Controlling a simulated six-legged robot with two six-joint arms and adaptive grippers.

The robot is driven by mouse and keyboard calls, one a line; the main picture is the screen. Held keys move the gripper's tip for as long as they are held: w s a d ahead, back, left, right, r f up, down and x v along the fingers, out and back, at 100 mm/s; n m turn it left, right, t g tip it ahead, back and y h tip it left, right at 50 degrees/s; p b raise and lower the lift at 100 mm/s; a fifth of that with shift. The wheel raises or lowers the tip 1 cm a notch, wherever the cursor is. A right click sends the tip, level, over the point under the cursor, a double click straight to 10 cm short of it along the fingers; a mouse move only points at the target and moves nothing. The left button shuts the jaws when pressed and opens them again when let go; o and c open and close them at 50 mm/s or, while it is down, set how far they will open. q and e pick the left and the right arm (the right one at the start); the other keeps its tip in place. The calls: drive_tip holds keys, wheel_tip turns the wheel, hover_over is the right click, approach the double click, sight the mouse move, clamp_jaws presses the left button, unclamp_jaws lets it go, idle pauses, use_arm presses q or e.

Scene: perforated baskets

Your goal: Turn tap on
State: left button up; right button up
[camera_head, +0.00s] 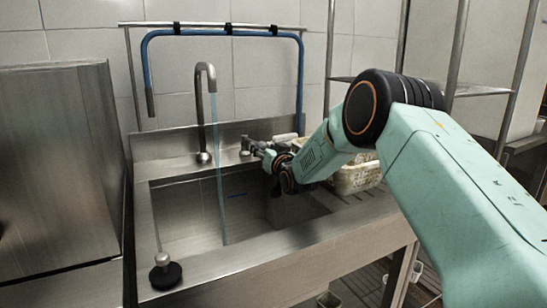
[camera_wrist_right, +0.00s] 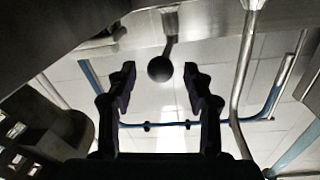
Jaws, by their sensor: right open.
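The tap (camera_head: 201,110) is a grey curved spout standing at the sink's back edge. A thin pale blue stream of water (camera_head: 219,185) runs from its mouth down into the sink. My right gripper (camera_head: 252,149) reaches over the sink to the right of the tap. In the right wrist view the gripper (camera_wrist_right: 159,68) is open. A dark ball-ended handle (camera_wrist_right: 160,69) shows between its two fingers, with gaps on both sides. In the head view this handle is mostly hidden by the gripper. The spout also shows in the right wrist view (camera_wrist_right: 240,85). My left gripper is not in view.
The steel sink (camera_head: 185,262) fills the middle. A blue hose (camera_head: 225,33) hangs on a rail behind it. A perforated basket (camera_head: 358,178) stands to the right behind my arm. A black round stopper-like thing (camera_head: 165,275) sits at the front left, beside a steel cabinet (camera_head: 60,160).

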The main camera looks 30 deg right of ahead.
drive_tip(key=s+a, duration=0.1)
drive_tip(key=s, duration=0.9)
drive_tip(key=shift+s+a, duration=0.25)
drive_tip(key=shift+s, duration=0.1)
drive_tip(key=shift+c, duration=0.3)
